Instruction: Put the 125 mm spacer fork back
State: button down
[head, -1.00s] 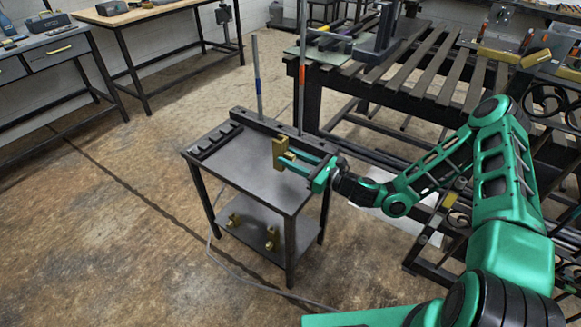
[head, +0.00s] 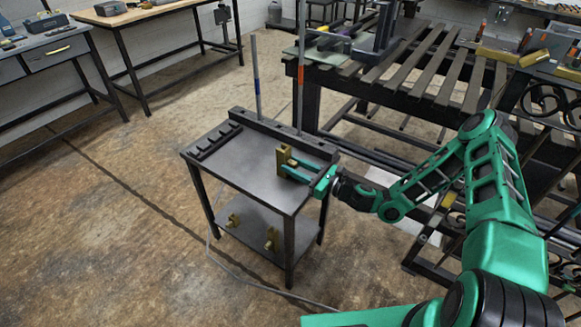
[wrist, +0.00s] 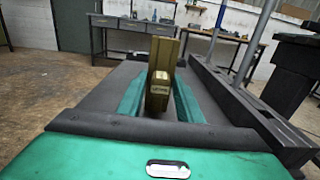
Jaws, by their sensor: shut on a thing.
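My gripper (head: 289,165) is shut on a brass spacer fork (head: 283,155). The fork is over the top of the small dark table (head: 255,178), right of its middle. In the wrist view my gripper (wrist: 160,100) has its green fingers on both sides of the fork (wrist: 163,55), which stands about upright. A small plate on the fork bears marks too small to read. I cannot tell whether the fork touches the table top. A black slotted rack (head: 215,142) runs along the table's left edge. No fork shows in it.
A dark rail (head: 275,130) along the table's back edge carries two upright rods, one blue-banded (head: 257,85), one orange-banded (head: 301,75). Brass pieces (head: 270,240) lie on the lower shelf (head: 255,225). A slatted bench (head: 420,85) stands behind right. The table top's left part is clear.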

jog(key=c, duration=1.3)
grip_release()
jog(key=shift+f, duration=0.1)
jog(key=shift+o, duration=0.2)
jog(key=shift+s+d, duration=0.1)
jog(key=v, duration=1.1)
jog(key=shift+s+d, duration=0.25)
jog(key=shift+d, duration=0.1)
